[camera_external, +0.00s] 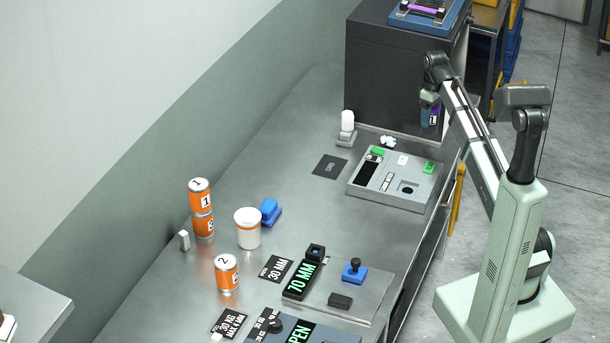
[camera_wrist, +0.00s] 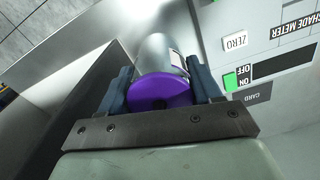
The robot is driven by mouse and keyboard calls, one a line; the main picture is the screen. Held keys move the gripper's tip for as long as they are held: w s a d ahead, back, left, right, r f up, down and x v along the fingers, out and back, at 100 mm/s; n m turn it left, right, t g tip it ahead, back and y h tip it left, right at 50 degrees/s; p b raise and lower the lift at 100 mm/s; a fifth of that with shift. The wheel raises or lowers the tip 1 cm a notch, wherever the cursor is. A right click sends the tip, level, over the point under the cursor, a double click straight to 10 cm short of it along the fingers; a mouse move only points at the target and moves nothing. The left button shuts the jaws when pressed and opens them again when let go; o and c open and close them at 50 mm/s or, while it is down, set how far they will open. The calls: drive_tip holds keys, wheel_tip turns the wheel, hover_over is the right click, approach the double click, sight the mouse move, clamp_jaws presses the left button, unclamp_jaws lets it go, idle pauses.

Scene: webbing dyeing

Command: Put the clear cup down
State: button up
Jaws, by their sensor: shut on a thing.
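My gripper (camera_external: 430,100) is at the upper right, in front of the dark cabinet. It is shut on a cup with purple in it (camera_external: 435,117), held above the bench's right side. In the wrist view my gripper (camera_wrist: 160,72) has a dark finger on each side of the cup (camera_wrist: 160,92). The cup's purple end faces the camera and its pale, clear or silvery wall extends beyond. The cup's far end is hidden. The grey shade meter (camera_external: 366,190) lies on the bench, lower left of the cup; its panel also shows in the wrist view (camera_wrist: 222,18).
The dark cabinet (camera_external: 385,75) stands close behind the gripper. A white-topped fixture (camera_external: 347,122) and a dark card (camera_external: 329,166) are left of the meter. Orange cans (camera_external: 227,274), a white tub (camera_external: 248,232) and control boxes stand nearer.

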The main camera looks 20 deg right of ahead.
drive_tip(key=shift+f, duration=4.85)
drive_tip(key=shift+f, duration=0.15)
drive_tip(key=o, duration=1)
drive_tip(key=shift+o, duration=0.8)
drive_tip(key=shift+r, duration=0.25)
drive_tip(key=shift+o, duration=0.2)
wheel_tip(320, 180, up, 12)
drive_tip(key=shift+f, duration=0.1)
